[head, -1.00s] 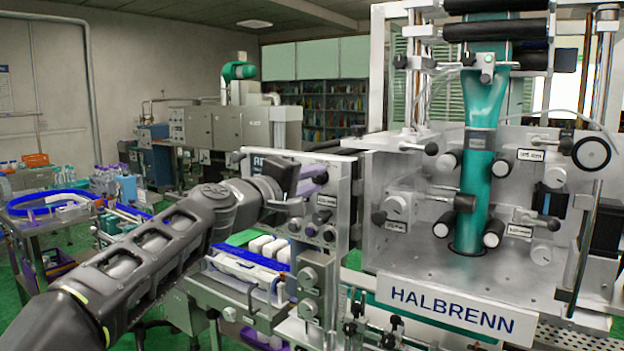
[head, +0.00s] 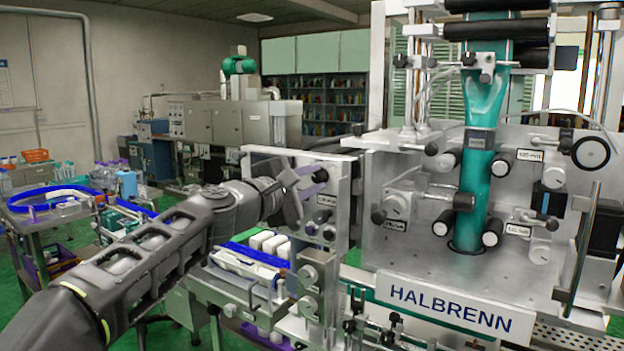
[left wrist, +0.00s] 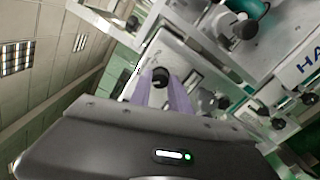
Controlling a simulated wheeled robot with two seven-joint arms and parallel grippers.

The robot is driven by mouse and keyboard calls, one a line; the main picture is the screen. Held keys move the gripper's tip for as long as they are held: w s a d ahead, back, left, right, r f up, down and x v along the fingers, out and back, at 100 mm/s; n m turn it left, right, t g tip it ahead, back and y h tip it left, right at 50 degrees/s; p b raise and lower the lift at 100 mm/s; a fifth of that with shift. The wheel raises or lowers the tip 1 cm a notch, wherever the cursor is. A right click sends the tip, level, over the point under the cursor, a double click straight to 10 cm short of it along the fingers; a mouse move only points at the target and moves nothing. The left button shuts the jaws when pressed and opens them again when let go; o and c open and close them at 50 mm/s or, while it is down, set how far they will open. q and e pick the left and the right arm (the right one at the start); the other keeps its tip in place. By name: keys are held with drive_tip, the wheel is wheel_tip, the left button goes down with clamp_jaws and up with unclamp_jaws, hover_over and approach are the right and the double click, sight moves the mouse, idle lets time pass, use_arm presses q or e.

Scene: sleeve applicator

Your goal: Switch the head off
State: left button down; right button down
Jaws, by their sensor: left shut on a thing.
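My left gripper (head: 320,179) is at the upper part of a grey upright control panel (head: 341,190), left of the HALBRENN machine head (head: 410,245). Its two purple fingers are shut on a dark knob (left wrist: 160,76), which shows between the fingertips in the left wrist view. In the head view the fingers and the gripper body hide most of this knob. More dark knobs (head: 328,233) with small labels sit lower on the same panel. My right gripper is not in view.
The head carries a teal sleeve (head: 479,190) running down its plate, with several rollers and black knobs around it. A tray with white blocks (head: 268,243) lies below my left wrist. A blue-rimmed table (head: 50,203) stands at far left.

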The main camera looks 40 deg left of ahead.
use_arm(q)
drive_tip(key=shift+f, duration=0.1)
drive_tip(key=c, duration=1.2)
unclamp_jaws()
drive_tip(key=s, duration=0.7)
drive_tip(key=shift+s+b, duration=0.35)
drive_tip(key=shift+s, duration=0.05)
